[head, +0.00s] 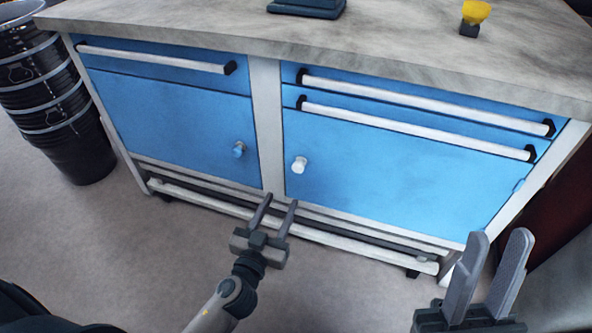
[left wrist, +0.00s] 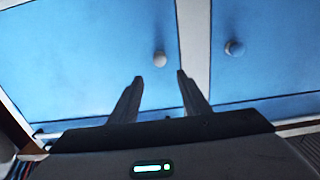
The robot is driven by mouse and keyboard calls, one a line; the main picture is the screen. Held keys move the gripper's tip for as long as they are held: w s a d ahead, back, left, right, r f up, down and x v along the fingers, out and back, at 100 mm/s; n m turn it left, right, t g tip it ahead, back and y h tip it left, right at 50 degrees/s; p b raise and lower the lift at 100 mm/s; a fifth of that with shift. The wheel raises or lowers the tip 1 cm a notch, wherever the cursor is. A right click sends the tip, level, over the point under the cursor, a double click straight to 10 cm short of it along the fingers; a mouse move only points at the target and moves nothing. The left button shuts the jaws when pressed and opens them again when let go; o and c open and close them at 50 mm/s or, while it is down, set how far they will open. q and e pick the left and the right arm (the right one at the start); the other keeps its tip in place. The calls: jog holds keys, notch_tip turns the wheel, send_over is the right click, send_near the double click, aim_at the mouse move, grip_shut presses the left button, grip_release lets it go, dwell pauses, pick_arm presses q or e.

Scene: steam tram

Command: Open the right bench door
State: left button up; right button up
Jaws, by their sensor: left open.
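The right bench door (head: 390,180) is a blue panel, shut, with a white knob (head: 299,164) near its left edge. The left wrist view also shows the left gripper (left wrist: 158,84). My right gripper (head: 498,240) is open and empty at the lower right, near the bench's right corner.
The left door (head: 165,120) is shut, with a blue knob (head: 239,149). Drawers with white bar handles (head: 415,129) lie above the right door. A white rail (head: 330,238) runs low along the bench. Black buckets (head: 60,115) stand at left. The floor in front is clear.

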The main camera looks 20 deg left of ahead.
aim_at(297, 169)
pick_arm(q)
jog(key=w, duration=1.2)
jog(key=shift+w+d, duration=0.25)
jog(key=shift+w, duration=0.15)
grip_shut()
